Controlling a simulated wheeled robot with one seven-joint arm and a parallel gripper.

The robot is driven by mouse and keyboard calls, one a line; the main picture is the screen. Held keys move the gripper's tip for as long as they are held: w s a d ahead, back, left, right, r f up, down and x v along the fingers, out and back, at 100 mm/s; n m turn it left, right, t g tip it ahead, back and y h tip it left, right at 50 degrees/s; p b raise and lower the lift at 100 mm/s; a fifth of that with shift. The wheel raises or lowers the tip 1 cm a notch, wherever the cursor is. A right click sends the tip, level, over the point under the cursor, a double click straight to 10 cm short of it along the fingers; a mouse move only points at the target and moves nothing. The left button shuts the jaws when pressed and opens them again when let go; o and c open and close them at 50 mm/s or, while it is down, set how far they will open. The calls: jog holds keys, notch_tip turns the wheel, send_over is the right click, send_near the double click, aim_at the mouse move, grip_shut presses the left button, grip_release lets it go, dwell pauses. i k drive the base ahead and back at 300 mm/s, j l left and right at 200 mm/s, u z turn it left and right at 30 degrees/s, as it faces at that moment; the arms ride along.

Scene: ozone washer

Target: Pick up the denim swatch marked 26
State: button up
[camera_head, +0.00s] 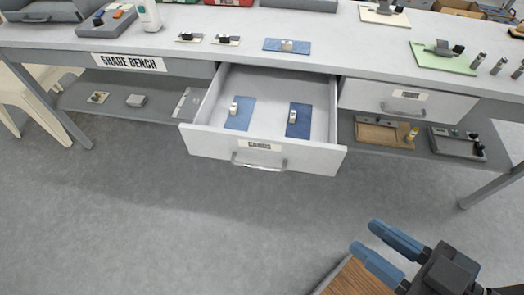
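A lighter one (240,118) lies at the left in the open drawer (308,156). A darker one (299,130) lies at the right in the same drawer. A third (273,45) lies on the bench top behind the drawer. Their numbers are too small to read, so I cannot tell which is marked 26. My gripper (366,238) has blue fingers, spread apart and empty. It is at the lower right, in front of the bench and well away from the swatches.
The shade bench (335,50) holds a green mat (445,66), small cylinders and trays. A closed drawer (400,101) is right of the open one. The lower shelf (115,112) carries more items. A wood-topped surface (352,282) is beside my gripper. Floor before the drawer is clear.

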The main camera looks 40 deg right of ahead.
aim_at(299, 120)
jog(key=l+u, duration=0.2)
jog(key=l, duration=0.25)
jog(key=l+u, duration=0.2)
jog(key=l, duration=0.2)
jog(key=k+l+u, duration=0.2)
jog(key=l, duration=0.2)
jog(key=l+u, duration=0.2)
jog(key=l, duration=0.2)
jog(key=i+j+z, duration=0.2)
jog(key=k+j, duration=0.05)
jog(key=k, duration=0.05)
